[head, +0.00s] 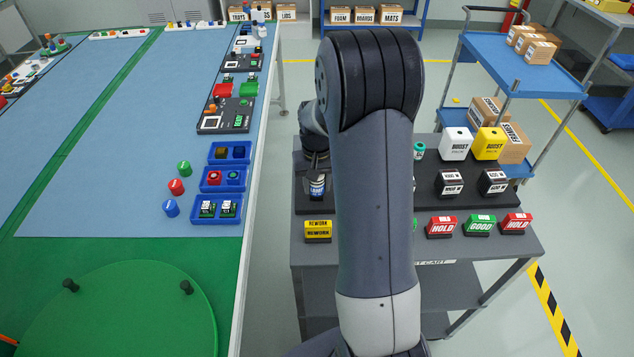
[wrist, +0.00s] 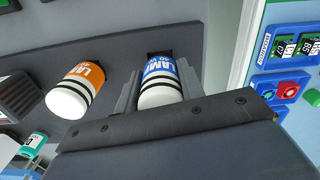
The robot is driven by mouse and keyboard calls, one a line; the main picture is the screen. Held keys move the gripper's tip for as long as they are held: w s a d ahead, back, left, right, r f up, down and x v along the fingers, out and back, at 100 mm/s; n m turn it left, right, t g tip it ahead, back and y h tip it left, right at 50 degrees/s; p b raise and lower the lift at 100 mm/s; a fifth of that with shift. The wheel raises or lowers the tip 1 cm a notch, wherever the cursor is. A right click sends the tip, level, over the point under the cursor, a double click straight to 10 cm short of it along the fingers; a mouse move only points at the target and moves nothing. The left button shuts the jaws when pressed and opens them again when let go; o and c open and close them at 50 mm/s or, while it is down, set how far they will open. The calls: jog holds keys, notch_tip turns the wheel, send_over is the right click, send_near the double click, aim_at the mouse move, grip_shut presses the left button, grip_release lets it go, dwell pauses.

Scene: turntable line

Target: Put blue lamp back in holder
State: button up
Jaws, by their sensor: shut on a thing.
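The blue lamp (wrist: 160,85) is a white cylinder with a blue label and black bands. It stands between the two fingers of my gripper (wrist: 158,70), which is shut on it. In the head view the blue lamp (head: 317,187) shows below my gripper (head: 316,168), over the left part of the dark holder (head: 314,205) on the cart. In the wrist view a dark square opening shows at the lamp's far end. I cannot tell whether the lamp is fully seated in it. An orange lamp (wrist: 77,92) stands to the left in the same holder.
Boost blocks, one white (head: 455,144) and one yellow (head: 488,144), stand at the cart's back right. A yellow REWORK block (head: 318,231) and red and green blocks line its front. My arm hides the cart's middle. The blue table (head: 130,120) with trays lies left.

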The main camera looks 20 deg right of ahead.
jog(key=shift+f+b, duration=0.55)
jog(key=shift+f, duration=0.25)
jog(key=o, duration=1.2)
jog(key=shift+r, duration=0.1)
notch_tip(320, 180, up, 11)
jog(key=shift+f+b, duration=0.15)
jog(key=shift+b, duration=0.25)
notch_tip(320, 180, down, 11)
jog(key=shift+r+p, duration=0.1)
jog(key=shift+p, duration=0.35)
jog(key=shift+r+p, duration=0.35)
jog(key=shift+r, duration=0.15)
